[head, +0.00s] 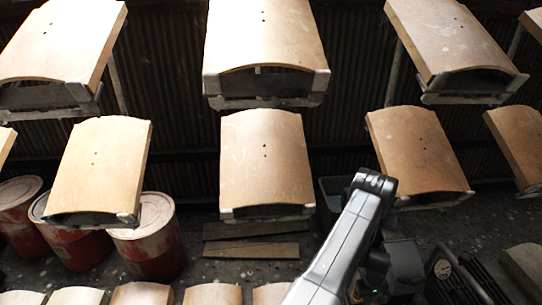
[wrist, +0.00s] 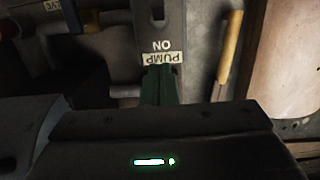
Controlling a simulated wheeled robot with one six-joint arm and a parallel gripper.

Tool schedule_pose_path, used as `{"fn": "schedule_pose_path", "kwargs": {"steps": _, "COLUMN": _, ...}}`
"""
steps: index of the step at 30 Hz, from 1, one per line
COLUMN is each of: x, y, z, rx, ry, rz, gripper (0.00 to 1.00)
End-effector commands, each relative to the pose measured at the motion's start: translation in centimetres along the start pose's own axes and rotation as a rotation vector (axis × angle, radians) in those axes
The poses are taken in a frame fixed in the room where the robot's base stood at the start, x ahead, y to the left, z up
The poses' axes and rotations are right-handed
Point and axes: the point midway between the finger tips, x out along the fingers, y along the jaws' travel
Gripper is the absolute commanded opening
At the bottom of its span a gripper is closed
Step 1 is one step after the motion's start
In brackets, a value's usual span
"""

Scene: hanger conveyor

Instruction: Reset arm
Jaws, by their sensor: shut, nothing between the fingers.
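My arm (head: 340,245) rises from the bottom of the head view, grey and bent at its top joint. My gripper is not clearly visible in that view. In the wrist view my gripper (wrist: 158,75) shows as narrow dark green fingers, shut together with nothing between them. The fingertips lie in front of a grey panel, just below a pale label (wrist: 162,58) reading "PUMP" upside down, with "NO" above it. I cannot tell whether they touch the panel.
Curved wooden boards (head: 264,155) hang on metal hangers in two rows. Red drums (head: 150,245) stand at the left, and planks (head: 250,249) lie on the floor. More boards line the bottom edge. A yellow handle (wrist: 230,45) is right of my fingers.

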Motion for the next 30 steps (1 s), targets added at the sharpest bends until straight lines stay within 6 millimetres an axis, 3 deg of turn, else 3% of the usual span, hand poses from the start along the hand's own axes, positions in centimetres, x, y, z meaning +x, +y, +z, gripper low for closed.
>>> {"fn": "schedule_pose_path", "kwargs": {"steps": 6, "x": 2.8, "y": -0.3, "z": -2.2, "rx": -0.001, "ry": -0.001, "rz": -0.001, "gripper": 0.0}}
{"fn": "schedule_pose_path", "kwargs": {"steps": 9, "x": 0.8, "y": -0.1, "z": -2.4, "rx": 0.0, "ry": 0.002, "rz": 0.001, "gripper": 0.0}}
{"fn": "schedule_pose_path", "kwargs": {"steps": 15, "x": -1.1, "y": -0.2, "z": -2.3, "rx": 0.0, "ry": 0.001, "rz": 0.0, "gripper": 0.0}}
{"fn": "schedule_pose_path", "kwargs": {"steps": 30, "x": -1.3, "y": -0.2, "z": -2.3, "rx": 0.0, "ry": 0.0, "rz": 0.0, "gripper": 0.0}}
